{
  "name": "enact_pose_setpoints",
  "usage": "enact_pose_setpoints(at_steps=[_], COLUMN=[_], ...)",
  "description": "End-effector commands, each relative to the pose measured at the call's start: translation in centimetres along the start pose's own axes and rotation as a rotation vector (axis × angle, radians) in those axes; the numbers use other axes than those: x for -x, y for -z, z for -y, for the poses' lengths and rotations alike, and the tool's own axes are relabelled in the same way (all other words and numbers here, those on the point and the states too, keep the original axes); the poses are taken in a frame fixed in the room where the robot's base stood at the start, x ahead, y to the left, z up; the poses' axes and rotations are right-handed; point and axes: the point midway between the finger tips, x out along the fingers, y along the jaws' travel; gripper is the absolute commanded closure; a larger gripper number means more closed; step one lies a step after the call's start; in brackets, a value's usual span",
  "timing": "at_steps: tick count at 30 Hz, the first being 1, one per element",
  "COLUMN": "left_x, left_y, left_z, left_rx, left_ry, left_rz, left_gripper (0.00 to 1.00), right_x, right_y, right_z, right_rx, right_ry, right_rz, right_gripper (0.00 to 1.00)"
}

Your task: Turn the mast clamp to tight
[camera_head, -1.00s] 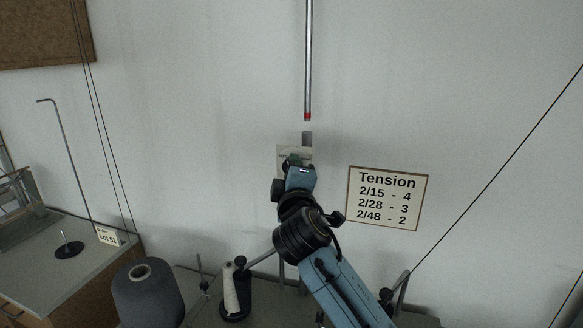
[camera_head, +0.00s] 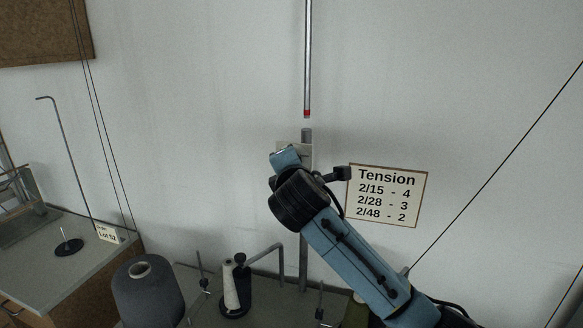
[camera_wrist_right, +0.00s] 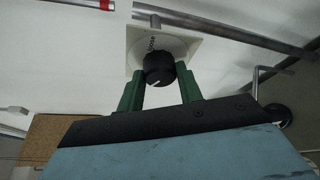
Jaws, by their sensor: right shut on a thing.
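The mast clamp's black round knob (camera_wrist_right: 158,66) with a white pointer line shows in the right wrist view. It sits on a pale plate (camera_wrist_right: 190,46) with small lettering that I cannot read surely. My right gripper (camera_wrist_right: 157,80) has its green fingers on both sides of the knob, shut on it. In the head view my right wrist hides the knob and fingers; only part of the plate (camera_head: 287,147) shows. The grey lower mast tube (camera_head: 306,137) stands beside the plate. A thin rod with a red-banded end (camera_head: 307,70) hangs above it, apart from it. My left gripper is not in view.
A tension card (camera_head: 388,195) is on the wall right of my arm. A side table (camera_head: 50,265) is at left. Thin threads run across both sides.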

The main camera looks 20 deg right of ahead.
Motion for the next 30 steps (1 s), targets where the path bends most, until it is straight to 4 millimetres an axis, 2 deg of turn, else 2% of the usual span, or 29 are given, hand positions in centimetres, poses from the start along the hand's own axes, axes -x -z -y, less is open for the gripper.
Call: enact_pose_setpoints(at_steps=[17, 18, 22, 30], left_x=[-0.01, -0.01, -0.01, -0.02], left_y=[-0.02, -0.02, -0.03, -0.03], left_z=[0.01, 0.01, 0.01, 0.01], left_rx=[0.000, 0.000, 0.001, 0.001], left_ry=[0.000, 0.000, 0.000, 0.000], left_rz=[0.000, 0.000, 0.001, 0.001], left_gripper=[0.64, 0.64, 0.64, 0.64], right_x=[-0.03, -0.03, -0.03, 0.03], right_y=[-0.01, -0.02, -0.01, -0.01], right_z=[0.06, 0.06, 0.04, 0.00], right_rx=[0.028, 0.028, 0.027, 0.025], right_ry=[0.012, 0.012, 0.012, 0.011], right_rz=[0.001, 0.001, 0.001, 0.000], right_gripper=[0.87, 0.59, 0.43, 0.43])
